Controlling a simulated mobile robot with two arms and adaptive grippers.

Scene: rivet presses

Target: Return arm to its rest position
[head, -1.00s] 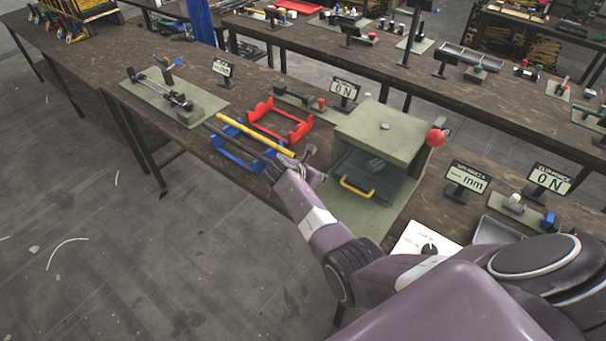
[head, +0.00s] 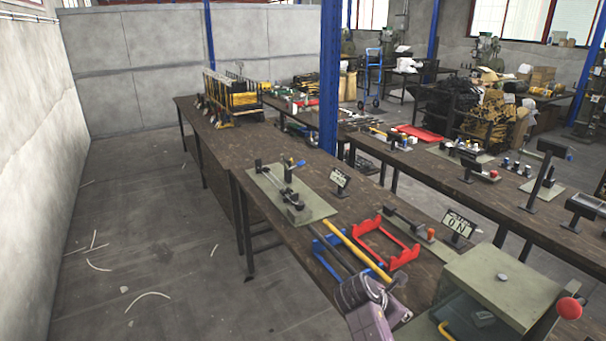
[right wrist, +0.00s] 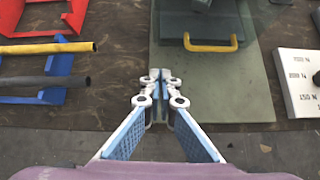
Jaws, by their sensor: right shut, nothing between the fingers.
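My right gripper (head: 388,284) shows low in the head view, beside the near ends of a yellow bar (head: 352,247) and a dark bar. In the right wrist view my right gripper (right wrist: 160,82) is shut with its fingertips together and nothing between them. It is over the bench's front edge, in front of the green press (head: 502,286) and its yellow handle (right wrist: 210,44), and looks apart from both. The rest of my right arm is mostly cut off below the head view. My left gripper is not in view.
The bars rest across a blue holder (head: 322,262) beside a red holder (head: 388,241). A white labelled panel (right wrist: 300,82) is right of the press. A blue post (head: 330,80) stands behind the bench. Open floor (head: 150,270) lies to the left.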

